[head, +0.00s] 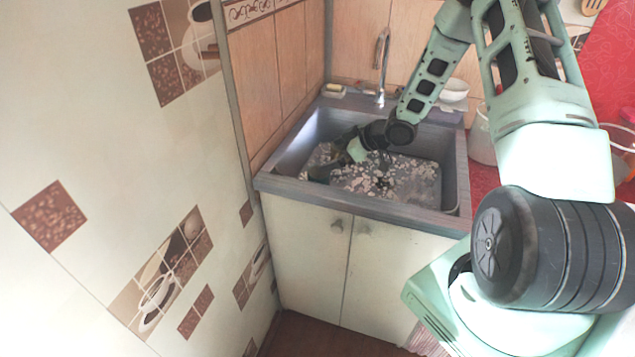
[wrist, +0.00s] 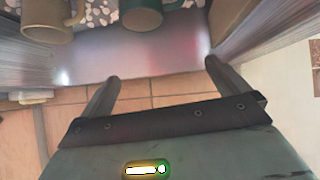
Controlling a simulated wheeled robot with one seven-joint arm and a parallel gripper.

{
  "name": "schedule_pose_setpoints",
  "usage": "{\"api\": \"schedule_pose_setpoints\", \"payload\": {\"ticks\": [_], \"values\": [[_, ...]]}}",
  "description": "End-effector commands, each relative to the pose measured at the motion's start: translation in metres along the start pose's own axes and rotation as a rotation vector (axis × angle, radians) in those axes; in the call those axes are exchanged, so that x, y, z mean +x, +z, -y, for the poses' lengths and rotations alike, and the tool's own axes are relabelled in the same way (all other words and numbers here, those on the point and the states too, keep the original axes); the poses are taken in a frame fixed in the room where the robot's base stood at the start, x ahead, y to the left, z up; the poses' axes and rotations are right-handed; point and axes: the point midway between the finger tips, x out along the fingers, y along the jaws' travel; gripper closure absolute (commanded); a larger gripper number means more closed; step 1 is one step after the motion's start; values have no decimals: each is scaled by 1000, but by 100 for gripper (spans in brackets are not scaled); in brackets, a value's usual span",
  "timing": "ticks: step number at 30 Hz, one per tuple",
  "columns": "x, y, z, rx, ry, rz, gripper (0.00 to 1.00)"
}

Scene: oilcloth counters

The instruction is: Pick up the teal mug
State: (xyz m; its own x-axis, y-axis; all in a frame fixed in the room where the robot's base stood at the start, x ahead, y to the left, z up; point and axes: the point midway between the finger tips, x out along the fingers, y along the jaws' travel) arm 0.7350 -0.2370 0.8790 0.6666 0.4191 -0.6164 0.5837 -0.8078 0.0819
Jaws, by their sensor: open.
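The teal mug (wrist: 141,14) shows dark at the top edge of the wrist view, cut off by the frame. It lies beyond my fingertips, sideways between the lines of the two fingers. My gripper (wrist: 162,68) is open, and the space between its fingers is empty. In the head view my arm reaches down into the sink, and my gripper (head: 330,160) is low at its left part. I cannot make out the teal mug clearly in the head view.
A tan mug (wrist: 45,25) stands left of the teal one, and an olive-tan object (wrist: 230,14) is at right. The grey sink (head: 455,178) has raised walls and a pebble-patterned bottom. A faucet (head: 382,60), a soap dish (head: 333,91) and a white bowl (head: 454,90) are behind.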

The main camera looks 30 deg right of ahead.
Motion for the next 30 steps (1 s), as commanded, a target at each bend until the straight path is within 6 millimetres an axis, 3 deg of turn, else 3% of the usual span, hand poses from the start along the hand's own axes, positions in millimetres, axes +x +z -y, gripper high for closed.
{"api": "schedule_pose_setpoints", "payload": {"ticks": [1,3,6,10,14,24,30], "values": [[-9,28,-12,24,-7,-58,0],[-20,55,-19,35,-25,-138,0],[-34,83,-20,47,-48,-228,0],[-45,102,-17,55,-67,-299,0],[-38,105,-15,55,-74,-322,0],[28,84,-10,53,-75,-321,0],[59,73,-8,53,-74,-319,0]]}}
